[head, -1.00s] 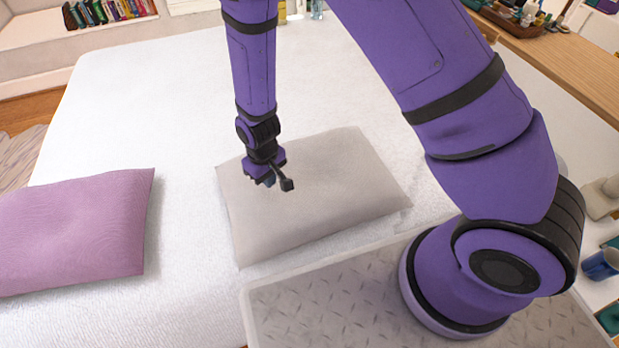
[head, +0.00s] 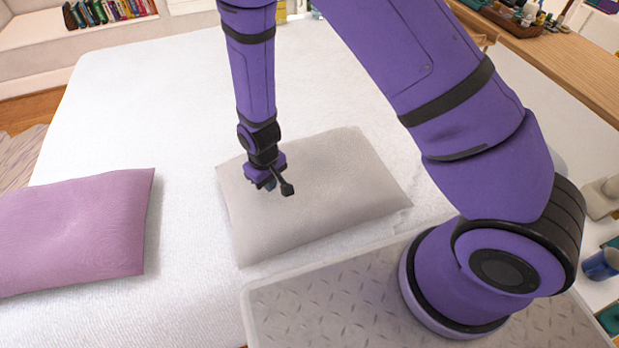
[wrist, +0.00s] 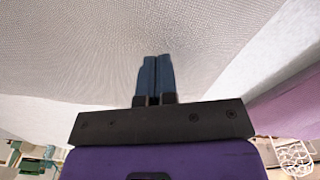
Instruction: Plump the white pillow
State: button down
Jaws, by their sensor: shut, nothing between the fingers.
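The white pillow (head: 325,195) lies flat on the bed in the middle of the head view, looking light grey-white. My gripper (head: 270,185) is over the left half of the pillow, pointing down. In the wrist view the two blue fingers (wrist: 155,78) are together with nothing between them. The pillow's woven surface (wrist: 90,40) fills the upper part of that view, close to the fingertips. I cannot tell whether the tips touch it. My gripper hides a small patch of the pillow in the head view.
A pink-purple pillow (head: 75,232) lies on the bed (head: 150,110) to the left. A wooden counter (head: 565,65) with a tray of small items (head: 520,18) runs along the upper right. A blue mug (head: 600,264) is at the right edge. The bed beyond the pillow is clear.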

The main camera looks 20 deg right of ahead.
jog(key=shift+f, duration=0.7)
jog(key=shift+r, duration=1.6)
jog(key=shift+f, duration=0.4)
jog(key=shift+f, duration=0.35)
jog(key=shift+f, duration=0.6)
jog(key=shift+f, duration=0.25)
jog(key=shift+r, duration=0.1)
